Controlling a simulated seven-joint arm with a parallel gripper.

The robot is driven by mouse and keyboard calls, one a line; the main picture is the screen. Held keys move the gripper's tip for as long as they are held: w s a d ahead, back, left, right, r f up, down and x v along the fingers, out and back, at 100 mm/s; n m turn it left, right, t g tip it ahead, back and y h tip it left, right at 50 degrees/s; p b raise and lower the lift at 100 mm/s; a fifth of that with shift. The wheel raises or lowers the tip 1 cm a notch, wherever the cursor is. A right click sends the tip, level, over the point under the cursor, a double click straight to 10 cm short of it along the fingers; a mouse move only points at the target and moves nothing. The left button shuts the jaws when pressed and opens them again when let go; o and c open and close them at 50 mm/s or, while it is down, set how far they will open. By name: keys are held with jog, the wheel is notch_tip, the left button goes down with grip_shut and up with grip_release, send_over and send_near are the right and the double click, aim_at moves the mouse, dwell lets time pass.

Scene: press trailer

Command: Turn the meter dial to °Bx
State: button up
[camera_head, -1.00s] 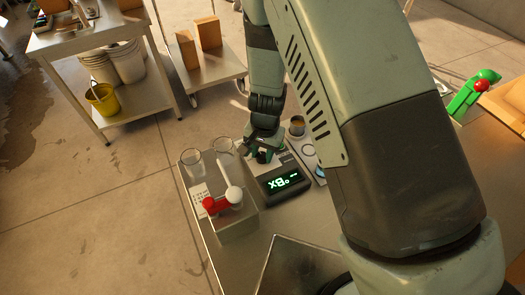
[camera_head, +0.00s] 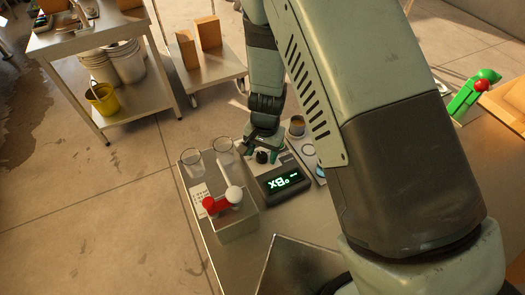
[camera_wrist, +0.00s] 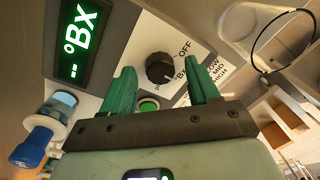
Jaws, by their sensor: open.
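The meter (camera_head: 284,182) stands on the metal bench, and its lit screen shows °Bx with dashes. The same text is clear on the screen (camera_wrist: 78,42) in the wrist view. The black dial (camera_wrist: 158,68) sits on the meter's pale panel, with OFF and Bx printed beside it. A pale mark on the dial seems to face the Bx print. The dial also shows in the head view (camera_head: 262,157). My gripper (camera_wrist: 162,76) is open, its green fingers apart on either side of the dial in the picture. I see no contact with it.
A green button (camera_wrist: 149,105) is below the dial in the wrist view. Glass beakers (camera_head: 192,161) and a box with a red and white lever (camera_head: 222,203) stand left of the meter. A blue-capped vial (camera_wrist: 40,142) lies near the gripper.

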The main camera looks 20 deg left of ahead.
notch_tip(320, 180, up, 11)
jog(key=shift+d+f, duration=0.15)
jog(key=shift+d, duration=0.15)
dwell(0.5)
notch_tip(320, 180, up, 11)
jog(key=y, duration=0.1)
send_over(265, 156)
jog(key=d, duration=0.5)
jog(key=s+d+r+t, duration=0.2)
jog(key=d+r, duration=0.6)
jog(key=r, duration=0.2)
jog(key=s+d+r+t, duration=0.1)
jog(key=s+d+r, duration=0.3)
jog(key=s+d, duration=0.2)
jog(key=s+d+r+n+t+h, duration=0.1)
jog(key=s+d+r+t, duration=0.1)
jog(key=s+d+r, duration=0.2)
jog(key=s+d, duration=0.2)
jog(key=s, duration=0.1)
jog(key=shift+r+t+h, duration=0.25)
jog(key=shift+t+h, duration=0.05)
